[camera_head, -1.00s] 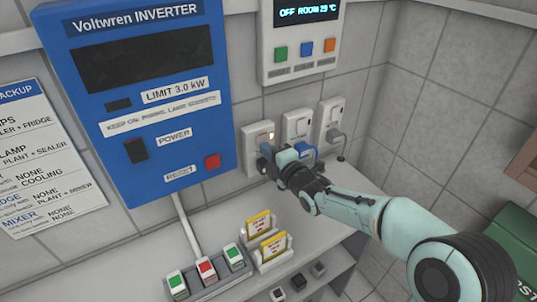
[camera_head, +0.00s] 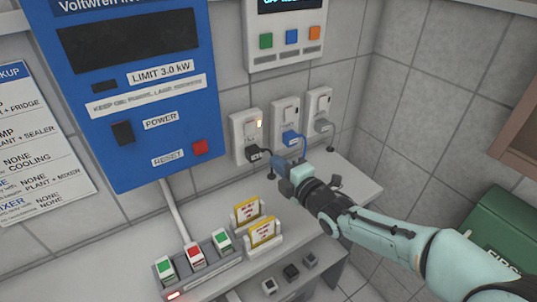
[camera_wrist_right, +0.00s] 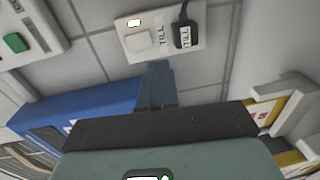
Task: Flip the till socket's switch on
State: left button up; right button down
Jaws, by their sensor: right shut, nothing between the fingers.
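The till socket (camera_head: 239,128) is the leftmost of three white wall sockets, with a black plug (camera_head: 258,154) in it. In the right wrist view the socket plate (camera_wrist_right: 203,22) reads "TILL". Its square white switch (camera_wrist_right: 136,43) sits beside the plug, and a small amber-white light (camera_wrist_right: 134,22) glows near it. The head view also shows this glow. My right gripper (camera_head: 281,167) is shut and empty, in front of and below the sockets, apart from the till switch. Its closed fingers (camera_wrist_right: 155,85) point toward the socket plate in the wrist view. My left gripper is not in view.
The middle socket (camera_head: 285,112) has a blue plug and the right socket (camera_head: 319,101) a grey one. A blue inverter (camera_head: 130,85) with a dark display hangs at left. A switch strip (camera_head: 205,265) and yellow cards (camera_head: 263,232) stand on the shelf below.

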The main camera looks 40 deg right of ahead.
jog(key=s, duration=0.3)
jog(key=shift+a+f, duration=0.1)
jog(key=shift+a, duration=0.05)
dwell(0.5)
